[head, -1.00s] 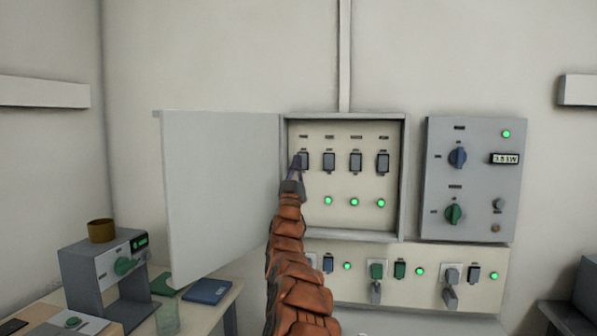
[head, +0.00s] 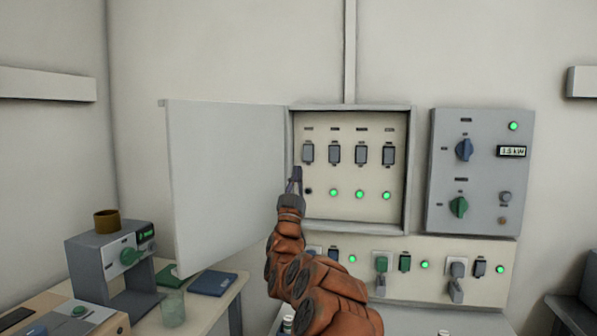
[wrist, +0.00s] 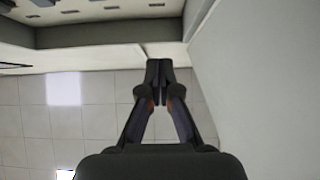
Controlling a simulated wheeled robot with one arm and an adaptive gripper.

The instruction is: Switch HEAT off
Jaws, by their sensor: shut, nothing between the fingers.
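An open wall cabinet (head: 408,215) holds a row of dark rocker switches; the small labels above them are unreadable, so I cannot tell which is HEAT. The leftmost switch (head: 308,153) has a dark lamp (head: 308,191) below it. The other switches (head: 334,154) have lit green lamps (head: 334,193) below them. My gripper (head: 296,172) is shut and empty, below and slightly left of the leftmost switch, apparently clear of it. The wrist view shows its closed fingertips (wrist: 158,68) near the cabinet's lower edge (wrist: 90,57).
The cabinet door (head: 222,185) stands open to the left, close beside my gripper; it also fills the right of the wrist view (wrist: 262,90). A grey panel with knobs (head: 480,205) is to the right. A lower strip of switches and plugs (head: 440,286) runs beneath.

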